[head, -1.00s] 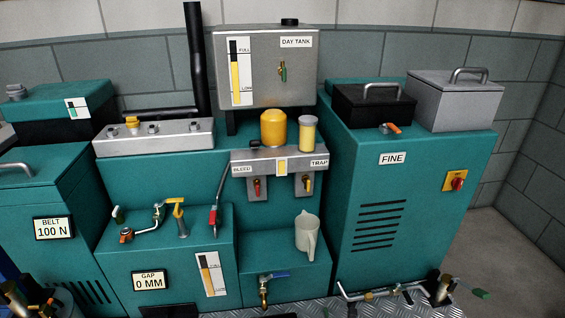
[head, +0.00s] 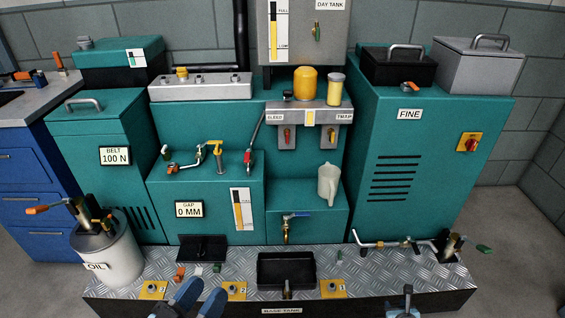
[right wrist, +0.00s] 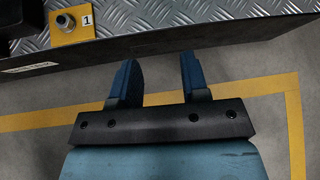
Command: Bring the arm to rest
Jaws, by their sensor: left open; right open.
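My left gripper (head: 200,296) shows at the bottom edge of the head view, left of centre. Its two blue fingers are apart, with nothing seen between them, in front of the tread-plate base. My right gripper (head: 406,301) barely shows at the bottom edge, further right. In the right wrist view my right gripper (right wrist: 157,80) has its two blue fingers spread, with nothing between them. It is over the grey floor, close to the plate's front edge. Most of both arms is outside the head view.
The tread-plate base (head: 225,270) carries a black tray (head: 286,268) and yellow numbered mounts. A white oil can (head: 108,259) stands at its left end. Teal machine cabinets (head: 425,150) rise behind. A translucent jug (head: 328,184) stands on a teal ledge. Floor in front is clear.

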